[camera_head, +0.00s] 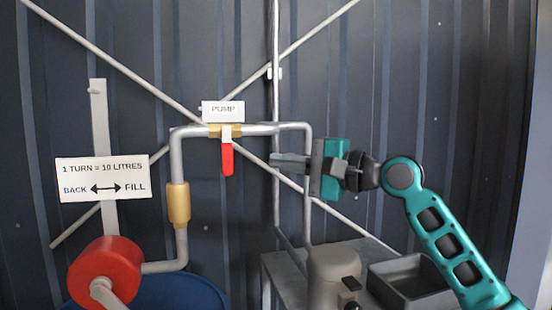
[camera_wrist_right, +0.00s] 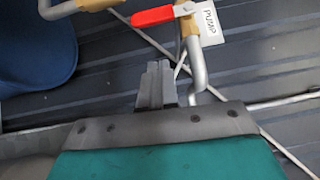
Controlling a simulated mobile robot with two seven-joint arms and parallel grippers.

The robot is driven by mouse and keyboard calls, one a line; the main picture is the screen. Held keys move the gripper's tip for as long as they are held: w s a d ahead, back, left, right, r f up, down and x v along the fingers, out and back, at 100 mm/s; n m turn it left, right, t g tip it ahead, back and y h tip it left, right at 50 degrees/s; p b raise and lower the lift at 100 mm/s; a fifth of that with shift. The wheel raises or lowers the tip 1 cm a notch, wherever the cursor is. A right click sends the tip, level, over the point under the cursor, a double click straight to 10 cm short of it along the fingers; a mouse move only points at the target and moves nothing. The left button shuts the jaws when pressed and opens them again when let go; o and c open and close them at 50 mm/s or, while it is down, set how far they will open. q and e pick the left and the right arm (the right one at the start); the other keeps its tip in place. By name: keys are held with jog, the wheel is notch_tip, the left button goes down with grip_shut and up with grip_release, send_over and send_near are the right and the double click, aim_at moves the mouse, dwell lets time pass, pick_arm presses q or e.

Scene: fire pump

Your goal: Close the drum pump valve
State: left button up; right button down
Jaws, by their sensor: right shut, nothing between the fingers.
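The drum pump valve is a brass body (camera_head: 219,130) on a grey horizontal pipe, under a white PUMP label (camera_head: 223,110). Its red handle (camera_head: 227,160) hangs straight down, across the line of the pipe. In the right wrist view the red handle (camera_wrist_right: 153,16) lies near the top, beside the label (camera_wrist_right: 207,25). My right gripper (camera_head: 274,161) is shut and empty, with its fingers pointing left. It is to the right of the handle and apart from it. The shut fingers also show in the right wrist view (camera_wrist_right: 156,87). My left gripper is not in view.
A red drum pump (camera_head: 108,268) stands over a blue drum (camera_head: 190,290) at lower left, near a turn-count sign (camera_head: 102,179). A vertical grey pipe (camera_head: 308,225) runs behind my right gripper. A grey pump unit (camera_head: 335,265) and tray (camera_head: 405,285) are below.

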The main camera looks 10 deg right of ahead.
jog(key=v, duration=0.7)
jog(key=shift+s+b, duration=0.3)
jog(key=shift+b, duration=0.1)
jog(key=shift+d, duration=0.1)
